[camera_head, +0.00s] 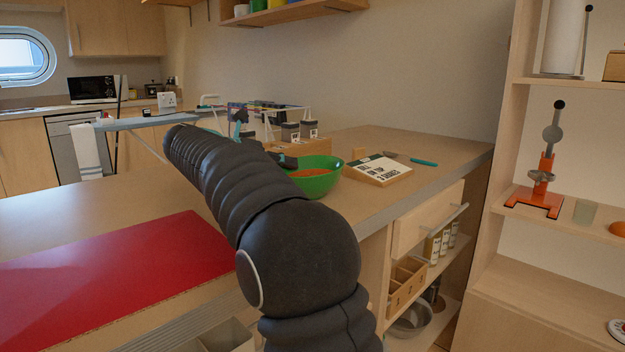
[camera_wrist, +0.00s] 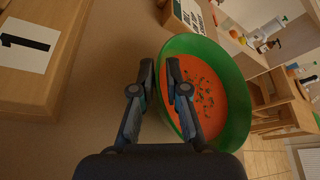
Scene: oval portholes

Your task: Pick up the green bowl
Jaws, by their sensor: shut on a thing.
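The green bowl (camera_head: 318,182) holds orange-red contents with dark green bits. It is at the counter's front edge in the head view, and its left part is behind my gripper and arm. The bowl also shows in the wrist view (camera_wrist: 239,120), right of centre. My gripper (camera_wrist: 160,70) is shut on the bowl's rim, with one fingertip outside the wall and one inside. In the head view my gripper (camera_head: 287,160) is at the bowl's left rim. I cannot tell whether the bowl touches the counter.
A white sign board (camera_head: 378,169) lies close behind and right of the bowl. A teal pen-like item (camera_head: 424,162) is further right. A wooden box with dark jars (camera_head: 290,132) stands behind. A red mat (camera_head: 120,275) covers the left counter. Open shelves stand at the right.

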